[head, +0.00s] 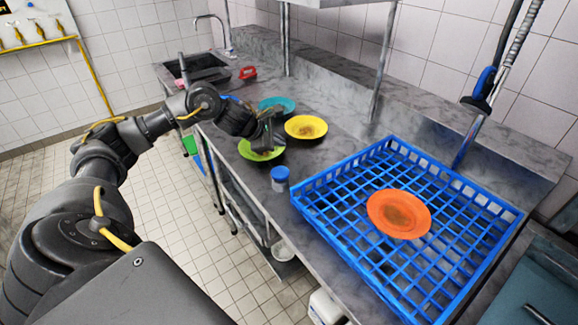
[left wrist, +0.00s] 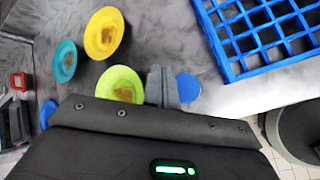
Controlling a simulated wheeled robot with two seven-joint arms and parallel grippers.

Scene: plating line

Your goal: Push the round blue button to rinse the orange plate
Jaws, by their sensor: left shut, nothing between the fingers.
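The round blue button (head: 280,173) tops a short post at the counter's front edge, left of the blue rack. It also shows in the left wrist view (left wrist: 188,88), just right of my fingertips. The orange plate (head: 399,214), with a brown smear, lies on the blue rack (head: 330,180). The rack's corner shows at the top right in the left wrist view (left wrist: 218,40). My left gripper (head: 270,132) is shut and empty, above the counter near the green plate, apart from the button. Its closed fingers show in the left wrist view (left wrist: 160,84). My right gripper is not in view.
A yellow plate (head: 306,127), a green plate (head: 250,151) and a teal plate (head: 287,105), partly hidden by the arm, lie on the counter behind the button. A sink (head: 195,68) and a red object (head: 248,72) are farther back. A sprayer hose hangs at the right.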

